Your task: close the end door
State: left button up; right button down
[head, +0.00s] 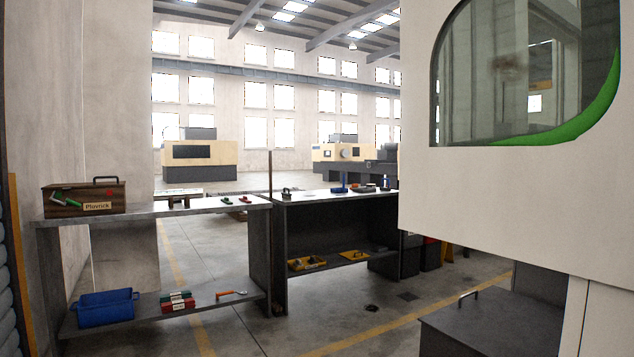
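A large white panel (520,210) with a rounded window (515,70) fills the right of the head view. Through the glass I see a pale interior and a bright green curved edge at the lower right. The panel runs out of the picture at the top and right. I cannot tell whether it is the end door, nor whether it stands open or shut. Neither of my grippers is in view.
A dark grey box (490,325) with a handle stands low in front of the panel. Grey workbenches (185,209) at left and centre carry a wooden toolbox (85,198), a blue crate (104,306) and small tools. Open floor (330,315) lies between. Machines stand far behind.

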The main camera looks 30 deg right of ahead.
aim_at(516, 118)
jog(key=i+z, duration=0.15)
jog(key=i, duration=0.4)
jog(key=i+j+z, duration=0.1)
jog(key=i, duration=0.45)
jog(key=i+j+z, duration=0.15)
jog(key=i, duration=0.4)
